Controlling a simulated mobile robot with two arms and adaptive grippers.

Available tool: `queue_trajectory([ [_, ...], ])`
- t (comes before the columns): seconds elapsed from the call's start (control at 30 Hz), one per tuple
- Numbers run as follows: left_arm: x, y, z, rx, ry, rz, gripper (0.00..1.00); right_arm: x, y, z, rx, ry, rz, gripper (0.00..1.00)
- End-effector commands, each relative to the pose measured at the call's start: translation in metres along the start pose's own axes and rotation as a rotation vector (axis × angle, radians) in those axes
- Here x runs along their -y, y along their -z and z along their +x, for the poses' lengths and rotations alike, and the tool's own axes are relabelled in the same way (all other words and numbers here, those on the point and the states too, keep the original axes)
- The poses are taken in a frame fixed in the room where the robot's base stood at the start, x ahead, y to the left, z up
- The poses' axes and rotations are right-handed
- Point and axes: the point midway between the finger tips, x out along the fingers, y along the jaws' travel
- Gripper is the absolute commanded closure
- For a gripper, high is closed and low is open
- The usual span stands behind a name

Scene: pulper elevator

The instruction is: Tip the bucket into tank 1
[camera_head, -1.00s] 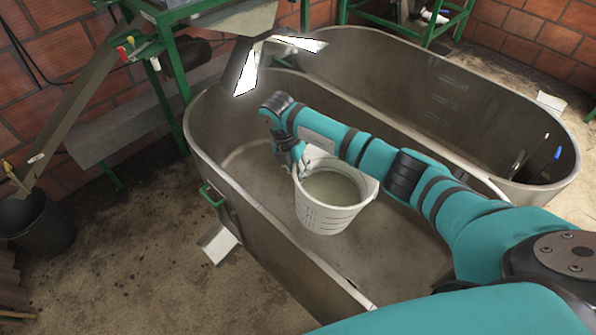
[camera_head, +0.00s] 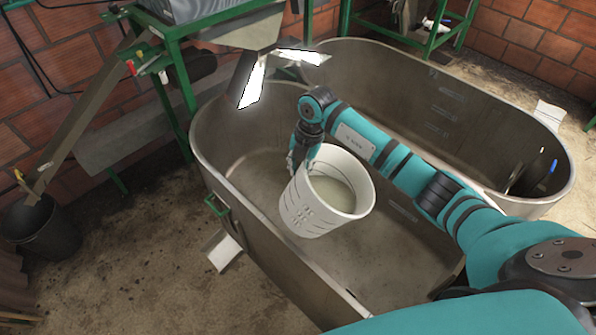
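The white bucket (camera_head: 322,215) hangs tilted over the near metal tank (camera_head: 285,272), its mouth turned up and to the right. Greyish liquid (camera_head: 335,192) shows inside it. My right gripper (camera_head: 301,160) is shut on the bucket at its left rim; the fingertips are partly hidden by the rim. A second metal tank (camera_head: 440,112) stands right behind the near one. I see no number on either tank. My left gripper is not in view.
Metal chutes (camera_head: 251,84) on a green frame (camera_head: 175,85) hang over the near tank's back end. A dark bucket (camera_head: 40,228) stands under a sloping chute at left. The near tank has a green handle (camera_head: 218,204). The floor at front left is clear.

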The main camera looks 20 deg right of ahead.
Motion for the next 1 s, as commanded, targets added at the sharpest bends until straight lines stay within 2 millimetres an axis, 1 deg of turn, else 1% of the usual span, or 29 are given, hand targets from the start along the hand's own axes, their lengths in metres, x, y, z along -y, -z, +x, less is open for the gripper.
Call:
queue_trajectory([
  [0.03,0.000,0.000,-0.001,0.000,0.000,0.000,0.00,0.002,-0.002,-0.006,-0.008,-0.031,0.002,1.00],
  [0.3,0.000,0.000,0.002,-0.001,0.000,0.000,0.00,0.010,-0.005,-0.025,-0.067,-0.184,-0.001,1.00],
  [0.67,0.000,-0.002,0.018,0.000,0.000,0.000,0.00,0.020,-0.009,-0.048,-0.150,-0.388,-0.007,1.00],
  [1.0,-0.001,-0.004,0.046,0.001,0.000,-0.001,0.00,0.038,-0.016,-0.049,-0.204,-0.517,-0.010,1.00],
])
